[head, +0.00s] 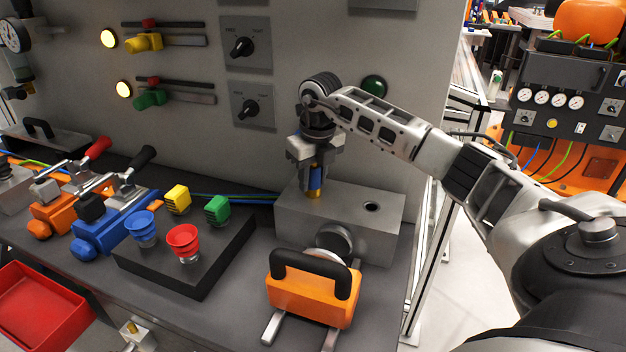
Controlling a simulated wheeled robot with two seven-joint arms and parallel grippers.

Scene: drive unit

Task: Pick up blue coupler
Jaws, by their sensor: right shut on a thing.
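A blue cup-shaped coupler (141,225) with a metallic lower part stands upright on the black block (205,267), at its left end. A similar red coupler (183,241) stands to its right. My right gripper (314,174) points down over the grey metal block (372,228), well to the right of the blue coupler and apart from it. It is shut on a slim brass pin (315,188) with a dark blue upper part, partly hidden by the fingers. The pin's lower end meets the block's top; I cannot tell how deep it sits. My left gripper is not in view.
Yellow (178,198) and green (217,209) connectors stand behind the couplers. Blue (118,229) and orange (60,214) lever valves are at left. An orange block with a black handle (312,296) is in front of the metal block. A red tray (42,306) is lower left.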

